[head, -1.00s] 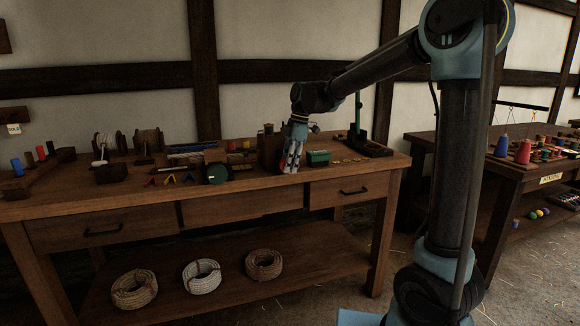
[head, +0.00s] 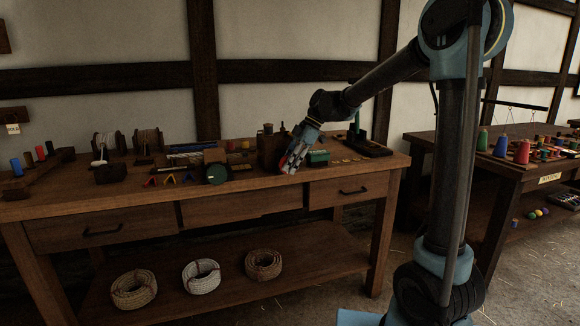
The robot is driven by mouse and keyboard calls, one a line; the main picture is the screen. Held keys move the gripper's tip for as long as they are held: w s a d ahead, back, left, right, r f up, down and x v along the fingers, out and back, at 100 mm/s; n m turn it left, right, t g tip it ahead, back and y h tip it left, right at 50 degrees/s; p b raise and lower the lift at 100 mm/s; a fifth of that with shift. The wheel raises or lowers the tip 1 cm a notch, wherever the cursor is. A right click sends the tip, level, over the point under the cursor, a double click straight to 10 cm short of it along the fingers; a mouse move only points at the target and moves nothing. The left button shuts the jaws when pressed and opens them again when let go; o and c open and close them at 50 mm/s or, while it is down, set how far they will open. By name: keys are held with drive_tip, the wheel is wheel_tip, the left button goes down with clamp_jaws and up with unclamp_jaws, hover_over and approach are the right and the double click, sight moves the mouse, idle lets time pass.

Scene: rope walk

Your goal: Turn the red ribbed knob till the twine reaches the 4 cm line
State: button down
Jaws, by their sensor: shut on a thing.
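My gripper (head: 287,163) is at the front right part of the wooden workbench (head: 110,208), with its fingers pointing down and to the left. It is shut on the red ribbed knob (head: 284,160), of which only a small patch of red shows between the fingers. The knob's ribs are too small to make out. The twine and the 4 cm line cannot be made out at this distance.
A brown block (head: 268,148) stands close behind my gripper, and a green box (head: 318,157) is just to its right. A round dark thing with a green face (head: 217,173) lies to the left. Rope coils (head: 201,276) lie on the shelf below.

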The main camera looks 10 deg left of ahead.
drive_tip(key=c, duration=1.7)
unclamp_jaws()
drive_tip(key=shift+w, duration=0.15)
drive_tip(key=v, duration=1.2)
